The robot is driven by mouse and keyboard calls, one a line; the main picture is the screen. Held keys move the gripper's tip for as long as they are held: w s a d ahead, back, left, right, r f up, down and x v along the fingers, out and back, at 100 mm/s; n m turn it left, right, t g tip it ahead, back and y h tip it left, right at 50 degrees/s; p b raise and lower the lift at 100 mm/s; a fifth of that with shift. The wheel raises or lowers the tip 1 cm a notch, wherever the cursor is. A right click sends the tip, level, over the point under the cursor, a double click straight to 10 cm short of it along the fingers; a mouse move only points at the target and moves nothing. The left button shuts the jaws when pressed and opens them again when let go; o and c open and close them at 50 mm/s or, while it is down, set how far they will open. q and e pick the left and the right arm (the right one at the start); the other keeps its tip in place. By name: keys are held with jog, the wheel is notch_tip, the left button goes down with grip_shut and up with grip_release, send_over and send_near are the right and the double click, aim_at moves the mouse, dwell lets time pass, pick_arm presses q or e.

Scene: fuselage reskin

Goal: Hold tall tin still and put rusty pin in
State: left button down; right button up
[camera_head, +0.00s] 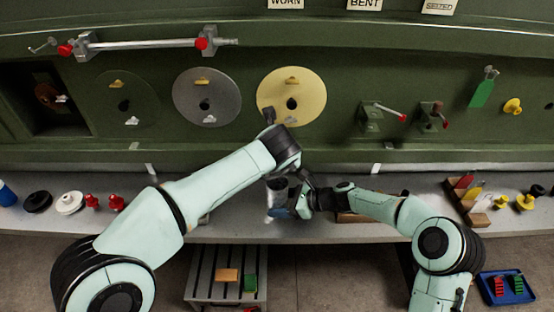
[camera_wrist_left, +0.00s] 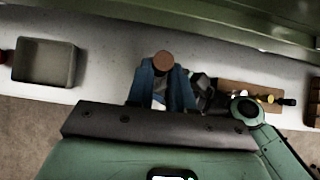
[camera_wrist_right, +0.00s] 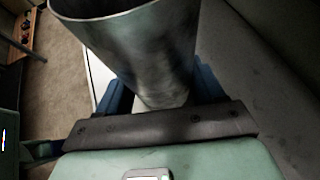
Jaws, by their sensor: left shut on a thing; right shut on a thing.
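The tall tin (camera_wrist_right: 150,45) is a grey metal cylinder with an open rim. My right gripper (camera_wrist_right: 160,88) is shut around its side in the right wrist view. In the head view the tin (camera_head: 277,188) stands by the bench's front edge, partly covered by my arms, with my right gripper (camera_head: 287,211) at it. The rusty pin (camera_wrist_left: 163,61) shows its round brown end in the left wrist view, shut between the blue fingers of my left gripper (camera_wrist_left: 163,72). In the head view my left wrist is just above the tin and hides the pin. Whether the pin enters the tin is hidden.
A grey bin (camera_wrist_left: 45,62) sits on the bench. A wooden rack (camera_head: 472,213) with coloured tools stands at the right. A slatted stand (camera_head: 205,275) and a blue tray (camera_head: 507,299) are below. The green wall (camera_head: 230,60) carries discs and clamps close behind my arms.

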pick_arm(q)
jog(key=shift+f, duration=0.1)
jog(key=shift+f, duration=2.4)
jog(key=c, duration=0.9)
grip_release()
notch_tip(320, 180, up, 8)
